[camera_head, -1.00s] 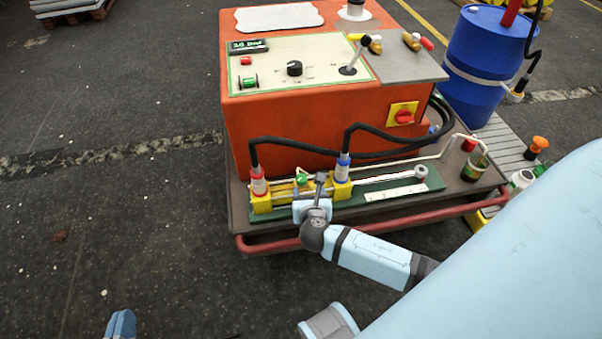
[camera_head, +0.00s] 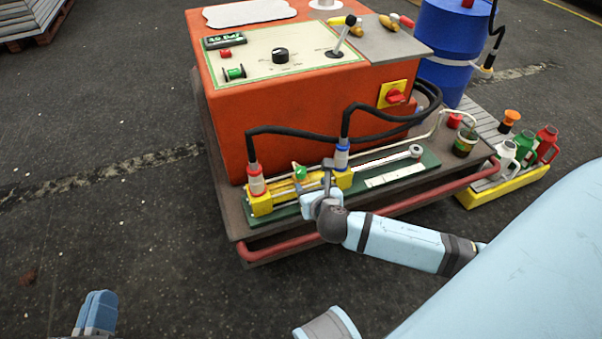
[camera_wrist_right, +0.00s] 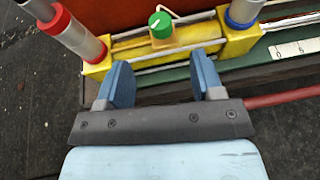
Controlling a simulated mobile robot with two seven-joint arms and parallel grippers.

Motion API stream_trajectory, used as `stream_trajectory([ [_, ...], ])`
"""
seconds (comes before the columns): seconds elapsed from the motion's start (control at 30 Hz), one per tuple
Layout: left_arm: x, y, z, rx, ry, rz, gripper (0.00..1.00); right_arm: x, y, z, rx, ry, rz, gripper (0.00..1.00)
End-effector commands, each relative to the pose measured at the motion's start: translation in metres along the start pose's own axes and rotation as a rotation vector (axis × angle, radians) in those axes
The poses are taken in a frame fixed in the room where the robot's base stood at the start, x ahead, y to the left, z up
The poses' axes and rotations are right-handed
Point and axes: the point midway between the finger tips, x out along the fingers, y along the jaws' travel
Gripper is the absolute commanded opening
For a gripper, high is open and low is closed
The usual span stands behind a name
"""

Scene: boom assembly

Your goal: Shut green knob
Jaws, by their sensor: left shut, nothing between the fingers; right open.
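The green knob (camera_head: 300,172) sits on the yellow cylinder unit (camera_head: 262,203) at the front of the orange machine. In the right wrist view the green knob (camera_wrist_right: 160,24) shows round, with a white mark on top, beyond the fingers. My right gripper (camera_head: 318,198) is just in front of the unit, close to the knob. In the wrist view its two blue fingers (camera_wrist_right: 160,80) are apart with nothing between them, and the knob lies past the gap, not gripped. My left gripper (camera_head: 95,312) is shut and empty at the lower left, far from the machine.
Black hoses (camera_head: 295,132) run from the red and blue collared fittings to the machine. A red rail (camera_head: 400,212) runs along the cart's front edge. A blue drum (camera_head: 447,50) and a yellow crate (camera_head: 505,187) with bottles stand at right.

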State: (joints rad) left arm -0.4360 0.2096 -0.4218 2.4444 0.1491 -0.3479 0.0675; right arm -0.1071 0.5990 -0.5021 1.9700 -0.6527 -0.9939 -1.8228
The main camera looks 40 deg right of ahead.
Motion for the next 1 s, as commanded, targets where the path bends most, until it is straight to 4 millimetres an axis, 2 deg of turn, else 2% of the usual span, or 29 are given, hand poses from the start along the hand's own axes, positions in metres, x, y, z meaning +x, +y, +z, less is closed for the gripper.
stream_trajectory([
  [0.03,0.000,-0.002,0.011,0.001,-0.018,0.002,0.00,0.013,0.000,-0.004,0.001,-0.002,-0.001,0.61],
  [0.3,-0.001,-0.007,0.047,0.002,-0.137,0.015,0.00,0.072,0.000,-0.004,0.002,-0.002,-0.002,0.61],
  [0.4,-0.001,-0.009,0.056,0.008,-0.166,0.020,0.00,0.089,0.000,-0.003,0.002,-0.001,-0.002,0.61],
  [0.5,0.001,-0.012,0.054,0.043,-0.147,0.022,0.00,0.101,0.000,-0.003,0.001,-0.001,-0.001,0.61],
  [0.7,0.003,-0.015,0.050,0.081,-0.126,0.023,0.00,0.113,0.000,-0.001,0.001,0.000,-0.001,0.61],
  [0.97,0.004,-0.015,0.049,0.085,-0.123,0.024,0.00,0.113,0.000,0.000,0.001,0.000,-0.001,0.61],
  [1.0,0.004,-0.015,0.049,0.085,-0.123,0.024,0.00,0.113,0.000,0.000,0.001,0.000,-0.001,0.54],
])
